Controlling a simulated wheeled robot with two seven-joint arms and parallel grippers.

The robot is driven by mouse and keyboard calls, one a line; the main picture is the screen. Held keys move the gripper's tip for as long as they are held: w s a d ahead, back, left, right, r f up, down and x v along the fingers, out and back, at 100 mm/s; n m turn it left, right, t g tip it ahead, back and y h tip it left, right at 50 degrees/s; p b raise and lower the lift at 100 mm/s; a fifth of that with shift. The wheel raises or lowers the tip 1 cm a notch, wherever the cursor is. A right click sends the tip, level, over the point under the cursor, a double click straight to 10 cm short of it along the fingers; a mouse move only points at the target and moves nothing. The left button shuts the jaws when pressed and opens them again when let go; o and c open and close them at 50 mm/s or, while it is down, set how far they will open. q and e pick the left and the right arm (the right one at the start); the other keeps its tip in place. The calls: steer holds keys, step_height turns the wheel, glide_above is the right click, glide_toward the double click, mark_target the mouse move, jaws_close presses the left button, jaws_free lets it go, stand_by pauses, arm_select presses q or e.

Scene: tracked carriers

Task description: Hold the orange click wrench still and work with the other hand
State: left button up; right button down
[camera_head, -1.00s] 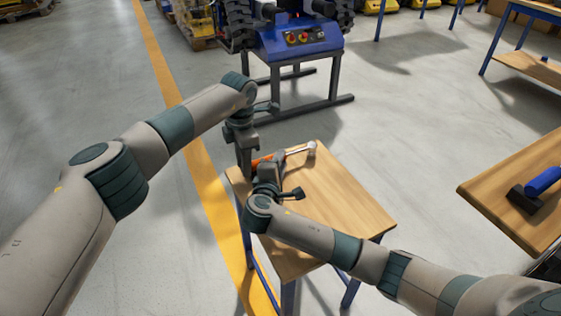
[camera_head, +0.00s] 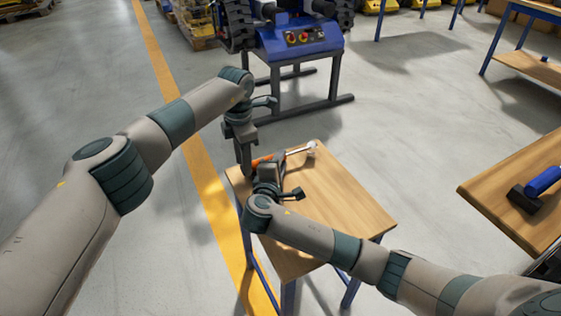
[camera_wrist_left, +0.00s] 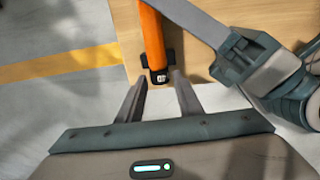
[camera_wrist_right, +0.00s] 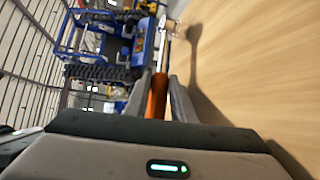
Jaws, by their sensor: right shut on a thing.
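The click wrench has an orange handle (camera_head: 262,160) and a bright shaft that reaches right to a head (camera_head: 311,148), over the small wooden table. My right gripper (camera_head: 268,170) is shut on the orange handle. In the right wrist view the handle (camera_wrist_right: 157,96) runs between the fingers (camera_wrist_right: 158,86). My left gripper (camera_head: 245,168) is open, at the handle's left end. In the left wrist view its fingertips (camera_wrist_left: 158,78) stand apart, with the black end cap (camera_wrist_left: 159,76) of the orange handle (camera_wrist_left: 153,40) just ahead. Part of the handle is hidden by my right gripper.
The small table (camera_head: 335,200) has bare wood to the right of the wrench. A second table (camera_head: 510,185) at the right bears a blue-handled tool (camera_head: 541,182). A blue machine on a stand (camera_head: 300,42) is behind. A yellow line (camera_head: 215,200) crosses the floor.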

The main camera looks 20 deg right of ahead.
arm_select(q)
steer(key=shift+r, duration=2.1)
steer(key=shift+s, duration=0.25)
steer(key=shift+s+d+r+t, duration=0.15)
steer(key=shift+s+r+t, duration=0.7)
steer(key=shift+t, duration=0.35)
steer(key=shift+f, duration=0.1)
steer(key=shift+x, duration=3.45)
steer(key=c, duration=0.7)
